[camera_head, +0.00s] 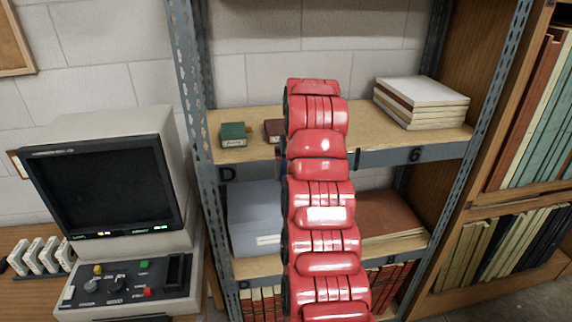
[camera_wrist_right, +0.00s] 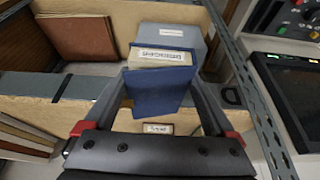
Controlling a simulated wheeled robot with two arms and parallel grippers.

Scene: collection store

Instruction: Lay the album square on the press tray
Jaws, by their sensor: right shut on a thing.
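A dark blue album (camera_wrist_right: 158,92) with a pale labelled edge fills the middle of the right wrist view. My right gripper (camera_wrist_right: 160,88) has one finger on each side of it and is shut on it. In the head view my red right arm rises in front of the shelves and hides this gripper and the album. I cannot make out a press tray in either view. My left gripper is not in view.
The upper shelf (camera_head: 365,131) carries a green box (camera_head: 232,134), a dark red box (camera_head: 273,130) and a stack of pale volumes (camera_head: 421,98). Below are a grey-blue box (camera_head: 256,218) and a brown folder (camera_head: 391,215). A metal upright (camera_head: 190,90) and a monitor (camera_head: 103,188) stand left.

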